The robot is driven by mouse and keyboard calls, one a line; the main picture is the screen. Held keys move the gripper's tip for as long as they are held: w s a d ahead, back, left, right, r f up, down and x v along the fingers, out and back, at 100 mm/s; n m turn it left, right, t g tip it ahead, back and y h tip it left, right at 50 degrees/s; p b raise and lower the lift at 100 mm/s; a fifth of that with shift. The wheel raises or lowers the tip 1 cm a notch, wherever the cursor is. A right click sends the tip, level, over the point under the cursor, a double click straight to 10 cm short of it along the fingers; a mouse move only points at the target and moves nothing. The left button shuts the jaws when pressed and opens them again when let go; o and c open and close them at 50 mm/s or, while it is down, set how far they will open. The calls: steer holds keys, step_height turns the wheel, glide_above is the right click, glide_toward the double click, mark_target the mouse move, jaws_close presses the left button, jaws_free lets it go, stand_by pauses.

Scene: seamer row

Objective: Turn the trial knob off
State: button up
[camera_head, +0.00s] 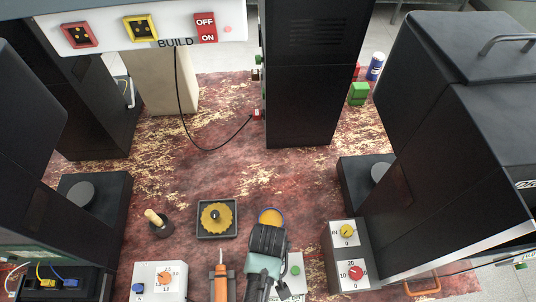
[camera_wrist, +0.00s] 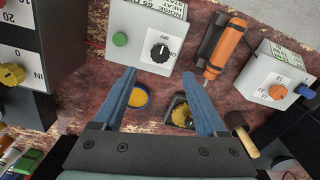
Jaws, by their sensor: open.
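A white box (camera_wrist: 140,35) with a round black knob (camera_wrist: 160,51) stands at the top of the wrist view. The knob has a white pointer mark and small lettering around it, with a green button (camera_wrist: 120,39) beside it. No lettering I can read says "trial". My gripper (camera_wrist: 159,74) is open and empty, its two blue fingers apart and pointing towards the box's knob side. In the head view my gripper (camera_head: 268,240) hangs over the table beside the same white box (camera_head: 294,266). There the black knob is hidden, and the fingertips cannot be made out.
An orange-handled tool (camera_wrist: 226,50) lies right of the box in the wrist view, with another white box (camera_wrist: 283,75) with an orange knob beyond. A yellow disc (camera_head: 270,215), gear tray (camera_head: 217,234) and dark two-knob box (camera_head: 357,273) are nearby. Tall black machines (camera_head: 310,70) flank the table.

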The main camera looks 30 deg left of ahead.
steer(key=shift+r, duration=1.95)
